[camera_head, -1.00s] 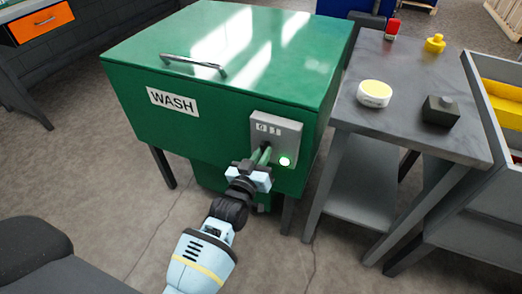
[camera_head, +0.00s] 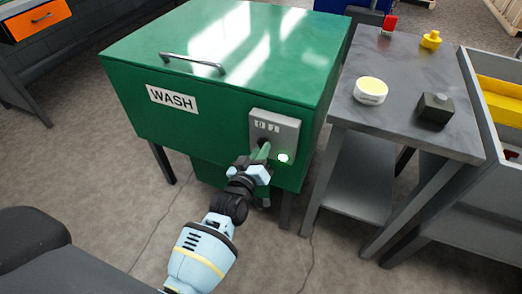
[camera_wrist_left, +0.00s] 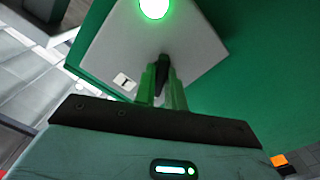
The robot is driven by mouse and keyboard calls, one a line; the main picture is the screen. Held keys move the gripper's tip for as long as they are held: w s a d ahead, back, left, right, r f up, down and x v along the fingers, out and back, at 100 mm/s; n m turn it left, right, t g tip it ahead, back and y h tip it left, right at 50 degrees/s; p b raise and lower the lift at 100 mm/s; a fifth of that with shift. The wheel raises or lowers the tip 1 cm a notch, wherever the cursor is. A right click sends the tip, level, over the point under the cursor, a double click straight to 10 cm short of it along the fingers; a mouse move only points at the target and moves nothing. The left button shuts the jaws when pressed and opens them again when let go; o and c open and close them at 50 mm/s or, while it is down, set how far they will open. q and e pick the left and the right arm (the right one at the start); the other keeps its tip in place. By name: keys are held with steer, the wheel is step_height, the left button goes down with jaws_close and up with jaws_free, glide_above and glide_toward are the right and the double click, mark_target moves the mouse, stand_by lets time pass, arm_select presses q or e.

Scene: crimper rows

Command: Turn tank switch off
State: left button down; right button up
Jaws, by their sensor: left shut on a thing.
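The green wash tank (camera_head: 170,125) has a grey switch box (camera_head: 289,130) on its front, marked 0 and 1. A round lamp (camera_head: 284,157) on the box glows green. My left gripper (camera_head: 264,150) reaches the box. In the left wrist view its green fingers (camera_wrist_left: 163,92) are shut on the dark switch knob (camera_wrist_left: 162,66). The switch box also shows in the left wrist view (camera_wrist_left: 190,45). The fingers hide much of the knob, so its exact setting is hard to read. My right gripper is not in view.
A grey side table (camera_head: 400,60) stands right of the tank, holding a white and yellow round tub (camera_head: 371,91), a dark block with a knob (camera_head: 436,110), a yellow piece (camera_head: 431,39) and a red piece (camera_head: 390,22). The tank lid with its handle (camera_head: 205,68) is closed.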

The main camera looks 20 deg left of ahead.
arm_select(q)
steer(key=c, duration=1.5)
jaws_free()
steer(key=shift+o, duration=0.2)
steer(key=s+p, duration=0.1)
steer(key=s, duration=0.6)
steer(key=shift+s, duration=0.4)
steer(key=shift+a, duration=0.15)
steer(key=shift+f, duration=0.1)
